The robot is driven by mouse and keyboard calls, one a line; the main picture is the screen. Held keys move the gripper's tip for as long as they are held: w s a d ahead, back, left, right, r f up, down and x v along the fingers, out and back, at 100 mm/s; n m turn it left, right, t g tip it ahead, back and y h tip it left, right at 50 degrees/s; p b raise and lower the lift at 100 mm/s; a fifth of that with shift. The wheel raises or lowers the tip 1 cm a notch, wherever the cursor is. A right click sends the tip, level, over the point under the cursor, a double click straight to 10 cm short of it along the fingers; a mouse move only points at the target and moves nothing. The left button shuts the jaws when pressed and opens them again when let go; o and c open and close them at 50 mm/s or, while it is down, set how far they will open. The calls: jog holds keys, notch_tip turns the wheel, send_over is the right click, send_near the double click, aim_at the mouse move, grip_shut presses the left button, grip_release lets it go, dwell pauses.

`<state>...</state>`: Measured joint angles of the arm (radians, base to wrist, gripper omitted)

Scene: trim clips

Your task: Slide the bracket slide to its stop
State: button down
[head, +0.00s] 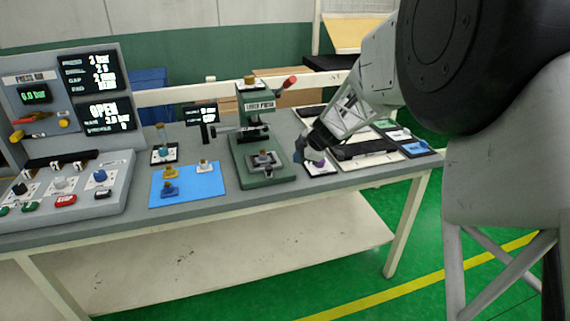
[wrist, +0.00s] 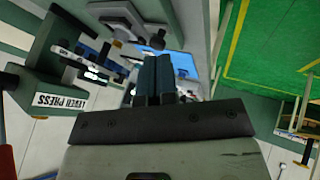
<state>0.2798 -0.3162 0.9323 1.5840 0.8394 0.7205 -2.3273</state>
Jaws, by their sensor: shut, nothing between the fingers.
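The green lever press (head: 252,130) stands near the middle of the bench. A grey bracket-like fixture (head: 264,160), apparently the bracket slide, sits on its base under the ram. In the wrist view the press (wrist: 48,78) is on the left and the grey fixture (wrist: 122,18) is at the top. My gripper (head: 302,156) is just right of the press base, pointing down, apart from the fixture as far as I can tell. In the wrist view its two dark fingers (wrist: 157,62) are together and empty. How far the slide is from its stop cannot be made out.
A blue mat (head: 205,186) with several small clips lies left of the press. A control console (head: 75,195) stands at the far left. A small display (head: 202,116) is behind the mat. A white tile with a purple part (head: 318,164) lies right of the press, close to my gripper.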

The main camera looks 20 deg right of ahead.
aim_at(272, 152)
jog(key=shift+a+f, duration=0.1)
jog(key=x, duration=1)
jog(key=shift+w, duration=1.95)
jog(key=w, duration=1.2)
jog(key=shift+w, duration=0.15)
jog(key=shift+w+r, duration=0.25)
jog(key=shift+w, duration=0.05)
jog(key=shift+s, duration=0.1)
